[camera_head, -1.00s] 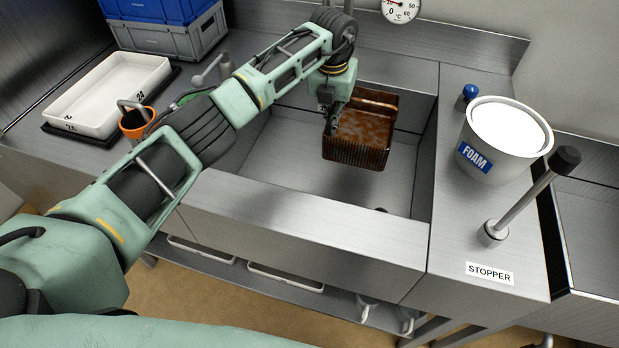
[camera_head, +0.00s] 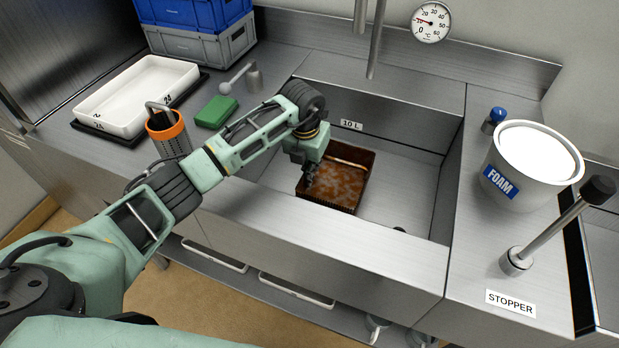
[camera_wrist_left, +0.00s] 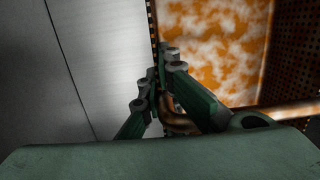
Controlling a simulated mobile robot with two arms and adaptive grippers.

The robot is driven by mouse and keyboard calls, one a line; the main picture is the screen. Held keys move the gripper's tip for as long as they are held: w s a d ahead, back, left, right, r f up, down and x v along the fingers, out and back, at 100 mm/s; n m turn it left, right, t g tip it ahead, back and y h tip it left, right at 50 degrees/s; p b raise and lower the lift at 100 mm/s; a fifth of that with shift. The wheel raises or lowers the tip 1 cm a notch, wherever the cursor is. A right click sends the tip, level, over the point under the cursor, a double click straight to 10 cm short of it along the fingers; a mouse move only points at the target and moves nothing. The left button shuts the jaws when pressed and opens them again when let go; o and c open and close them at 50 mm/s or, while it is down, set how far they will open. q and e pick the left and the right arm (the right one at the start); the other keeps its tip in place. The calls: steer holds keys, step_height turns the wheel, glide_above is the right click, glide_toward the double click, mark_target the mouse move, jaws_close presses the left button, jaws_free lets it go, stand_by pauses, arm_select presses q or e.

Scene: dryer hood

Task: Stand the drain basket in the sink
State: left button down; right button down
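The drain basket (camera_head: 350,178) is a brown, stained box with perforated walls, inside the sink (camera_head: 408,190) toward its left side. It looks upright and low in the sink; I cannot tell whether its base touches the floor. My left gripper (camera_head: 309,178) reaches down at the basket's left wall. In the left wrist view its fingers (camera_wrist_left: 160,80) are closed on the basket's edge, with the mottled orange-brown inside (camera_wrist_left: 215,45) to the right and bare metal to the left. The fingers hide part of the rim. My right gripper is out of view.
The sink's front rim (camera_head: 300,235) lies under my left arm. An orange-topped metal cup (camera_head: 168,135), green sponge (camera_head: 216,111) and white tray (camera_head: 135,95) stand left. The FOAM bucket (camera_head: 530,165) and stopper lever (camera_head: 555,225) stand right. The sink's right part is mostly clear.

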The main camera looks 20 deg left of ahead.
arm_select(q)
steer(key=shift+a+f+b, duration=0.1)
steer(key=shift+f+b, duration=1.4)
steer(key=shift+f, duration=0.55)
steer(key=shift+f, duration=0.15)
steer(key=c, duration=2)
jaws_free()
steer(key=r+p, duration=0.3)
steer(key=r, duration=0.1)
steer(key=s+r+p, duration=0.1)
steer(key=r+p, duration=0.2)
steer(key=r, duration=0.1)
steer(key=r+p, duration=0.3)
steer(key=r, duration=0.1)
steer(key=shift+s+a+r+p, duration=0.15)
steer(key=shift+s+p, duration=0.1)
steer(key=shift+p, duration=0.1)
